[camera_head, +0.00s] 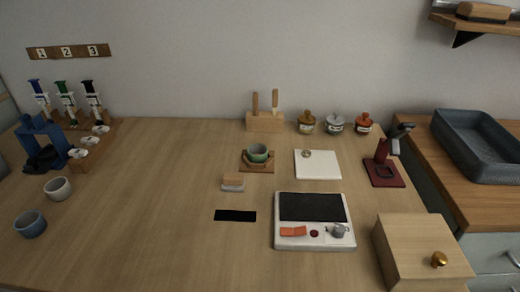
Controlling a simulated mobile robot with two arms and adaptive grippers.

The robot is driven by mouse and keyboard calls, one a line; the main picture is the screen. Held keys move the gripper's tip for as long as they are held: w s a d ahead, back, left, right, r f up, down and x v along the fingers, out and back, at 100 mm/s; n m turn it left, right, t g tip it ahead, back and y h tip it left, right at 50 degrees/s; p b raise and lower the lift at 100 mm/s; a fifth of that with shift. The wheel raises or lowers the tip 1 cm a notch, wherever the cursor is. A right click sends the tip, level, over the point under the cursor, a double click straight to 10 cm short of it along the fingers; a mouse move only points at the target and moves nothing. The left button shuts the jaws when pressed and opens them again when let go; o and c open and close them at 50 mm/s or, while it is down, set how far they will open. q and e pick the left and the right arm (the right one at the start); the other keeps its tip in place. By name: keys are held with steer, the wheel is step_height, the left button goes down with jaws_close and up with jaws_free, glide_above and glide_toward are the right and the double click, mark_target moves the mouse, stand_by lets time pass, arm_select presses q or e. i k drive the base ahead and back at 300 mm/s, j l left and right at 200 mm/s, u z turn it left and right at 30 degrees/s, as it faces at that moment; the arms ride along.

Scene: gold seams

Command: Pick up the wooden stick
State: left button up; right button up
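Two upright wooden sticks or handles stand in a light wooden block (265,123) at the back of the table. The left one (255,103) is darker and plain. The right one (275,101) is a little lighter. Their lower ends are hidden in the block, so I cannot tell whether either is a plain stick or a tool handle. Neither of my grippers is in view.
A green cup (258,153) sits on a wooden stand. Several small lidded jars (335,124) stand right of the block. A white device (314,235), a wooden box (420,248) and a red stand (383,172) are at the right. The table's left-centre (150,190) is clear.

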mark_target(275, 92)
steer(key=k+j+u, duration=0.15)
steer(key=j+u, duration=0.15)
steer(key=j, duration=0.5)
steer(key=j+u, duration=0.3)
steer(key=j, duration=0.55)
